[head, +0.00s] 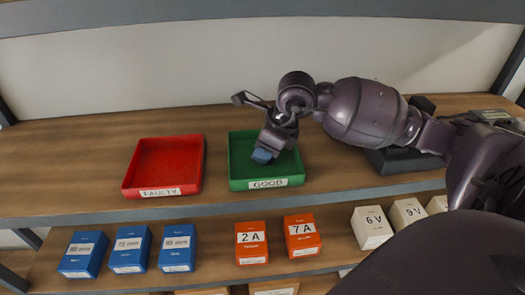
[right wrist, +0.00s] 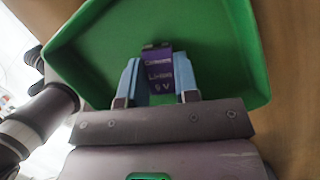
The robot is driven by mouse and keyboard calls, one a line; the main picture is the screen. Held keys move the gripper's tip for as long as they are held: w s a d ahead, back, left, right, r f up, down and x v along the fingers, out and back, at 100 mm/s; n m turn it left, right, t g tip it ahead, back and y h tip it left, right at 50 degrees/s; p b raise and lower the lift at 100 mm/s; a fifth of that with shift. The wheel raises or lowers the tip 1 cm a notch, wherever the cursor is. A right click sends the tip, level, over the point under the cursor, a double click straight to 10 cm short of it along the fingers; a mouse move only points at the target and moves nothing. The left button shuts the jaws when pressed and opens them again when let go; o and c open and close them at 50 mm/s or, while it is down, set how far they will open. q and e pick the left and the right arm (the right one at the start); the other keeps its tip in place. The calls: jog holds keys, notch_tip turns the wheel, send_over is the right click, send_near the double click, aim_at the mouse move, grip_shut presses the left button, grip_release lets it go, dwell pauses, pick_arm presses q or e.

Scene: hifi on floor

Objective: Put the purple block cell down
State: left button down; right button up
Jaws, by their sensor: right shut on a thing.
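The purple block cell (right wrist: 160,69) shows in the right wrist view, with small white print ending in "9 V". My right gripper (right wrist: 160,84) is shut on it, with one light-blue fingertip on each side. In the head view the right gripper (head: 263,155) is over the green tray (head: 238,183) labelled GOOD, and the cell is hidden behind it. In the right wrist view the green tray surrounds the cell. I cannot tell whether the cell touches the tray floor. My left gripper is not in view.
A red tray (head: 165,160) labelled FAULTY stands left of the green one, empty. A dark device (head: 403,161) stands to the right. The lower shelf holds blue boxes (head: 130,249), orange boxes (head: 251,243) and white boxes (head: 372,227). The shelf left of the red tray is clear.

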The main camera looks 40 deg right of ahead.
jog(key=shift+f, duration=0.15)
jog(key=shift+s+f, duration=0.1)
jog(key=shift+f, duration=0.25)
